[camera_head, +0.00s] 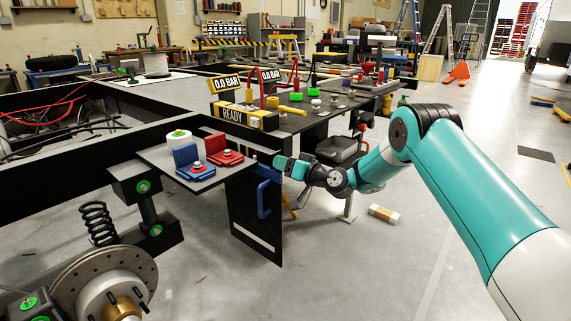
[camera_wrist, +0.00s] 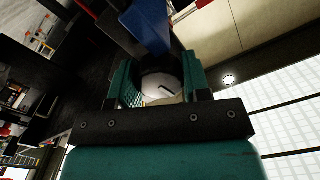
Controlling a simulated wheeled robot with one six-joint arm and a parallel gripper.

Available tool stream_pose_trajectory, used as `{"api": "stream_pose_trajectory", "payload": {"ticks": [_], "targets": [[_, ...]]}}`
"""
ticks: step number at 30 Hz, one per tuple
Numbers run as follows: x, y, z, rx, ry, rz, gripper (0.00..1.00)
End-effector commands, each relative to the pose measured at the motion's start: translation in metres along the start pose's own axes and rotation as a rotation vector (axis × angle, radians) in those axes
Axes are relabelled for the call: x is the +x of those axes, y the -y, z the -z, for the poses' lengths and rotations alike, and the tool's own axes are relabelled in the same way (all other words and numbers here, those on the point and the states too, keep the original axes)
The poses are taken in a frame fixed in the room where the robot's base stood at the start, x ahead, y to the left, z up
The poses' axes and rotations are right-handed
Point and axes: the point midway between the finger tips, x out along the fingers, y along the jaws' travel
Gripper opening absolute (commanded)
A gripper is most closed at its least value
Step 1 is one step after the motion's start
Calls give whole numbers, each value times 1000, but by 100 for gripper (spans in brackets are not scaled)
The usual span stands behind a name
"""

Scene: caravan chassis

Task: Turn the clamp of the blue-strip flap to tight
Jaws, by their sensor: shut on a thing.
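A black flap (camera_head: 252,215) hangs below the chassis edge, with a white strip along its bottom. A blue handle-like bar (camera_head: 264,198) stands at its right side; a blue part also shows at the top of the wrist view (camera_wrist: 148,22). My gripper (camera_head: 280,161) is at the upper right corner of the flap, just above the blue bar. In the wrist view my gripper (camera_wrist: 160,82) is shut on a round dark part with a pale face (camera_wrist: 161,88), which I take for the clamp. A short dark mark shows on that face. The clamp is hidden behind my gripper in the head view.
A small shelf (camera_head: 150,153) left of the flap holds blue and red blocks (camera_head: 222,150) and a white roll (camera_head: 179,138). A brake disc (camera_head: 105,280) and spring are at lower left. A box (camera_head: 384,213) lies on the floor. The floor at right is mostly clear.

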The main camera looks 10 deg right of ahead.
Motion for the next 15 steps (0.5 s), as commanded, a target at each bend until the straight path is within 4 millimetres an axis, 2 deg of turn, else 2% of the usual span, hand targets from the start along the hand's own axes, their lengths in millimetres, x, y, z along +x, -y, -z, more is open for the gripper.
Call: {"api": "stream_pose_trajectory", "payload": {"ticks": [15], "targets": [[0,-1,1,438,0,-2,20]]}}
